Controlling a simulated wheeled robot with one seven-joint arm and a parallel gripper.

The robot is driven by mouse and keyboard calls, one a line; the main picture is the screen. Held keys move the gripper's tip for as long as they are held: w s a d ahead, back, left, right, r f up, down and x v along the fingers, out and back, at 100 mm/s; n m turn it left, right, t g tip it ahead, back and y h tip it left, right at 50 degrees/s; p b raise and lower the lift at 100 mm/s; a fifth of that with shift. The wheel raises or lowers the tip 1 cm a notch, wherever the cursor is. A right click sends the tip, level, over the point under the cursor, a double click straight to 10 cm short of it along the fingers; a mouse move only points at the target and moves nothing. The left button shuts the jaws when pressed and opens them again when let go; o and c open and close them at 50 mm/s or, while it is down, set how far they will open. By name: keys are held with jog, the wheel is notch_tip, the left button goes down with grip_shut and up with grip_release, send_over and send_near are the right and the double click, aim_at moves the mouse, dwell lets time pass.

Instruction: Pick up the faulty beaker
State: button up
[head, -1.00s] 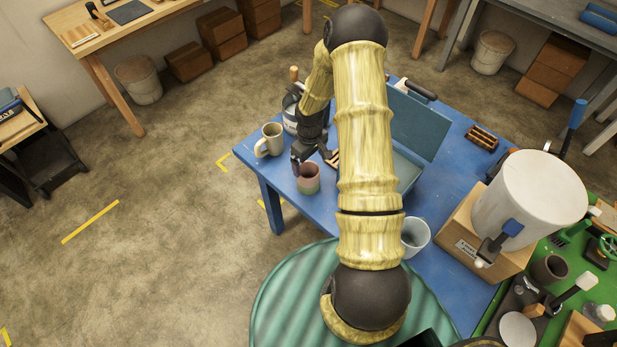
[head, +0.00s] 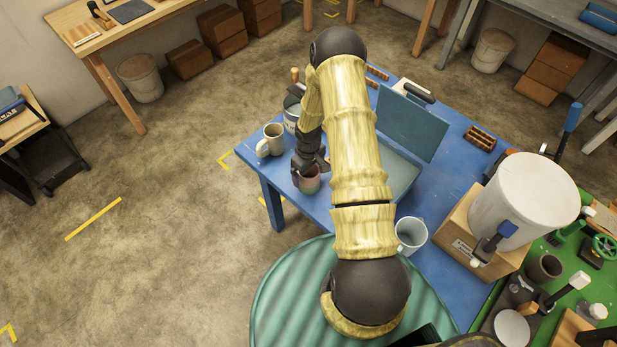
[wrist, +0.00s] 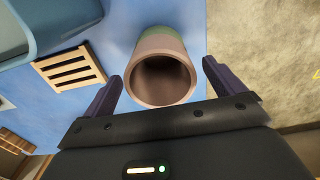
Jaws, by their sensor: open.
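A small handleless beaker (head: 308,181), pinkish brown with a green lower band, stands on the blue table (head: 345,222) near its left edge. In the wrist view the beaker (wrist: 162,76) shows its dark, empty-looking mouth. My gripper (head: 309,168) is at the beaker; in the wrist view its open fingers (wrist: 164,72) lie to either side of the mouth, with gaps visible. No fault mark can be made out on the beaker. A cream mug with a handle (head: 271,140) stands behind it to the left. A pale grey-blue cup (head: 411,235) stands nearer my base.
A metal can (head: 291,112) stands behind the mug. An open blue-grey box (head: 411,125) with a raised lid lies right of my arm. A slatted wooden piece (wrist: 70,68) lies beside the beaker. A white drum (head: 525,200) stands at right.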

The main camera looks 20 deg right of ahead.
jog(key=shift+s, duration=0.15)
jog(key=c, duration=1.5)
jog(key=shift+r, duration=0.15)
jog(key=shift+c, duration=0.2)
notch_tip(320, 180, up, 10)
jog(key=b, duration=0.2)
jog(key=shift+b, duration=0.4)
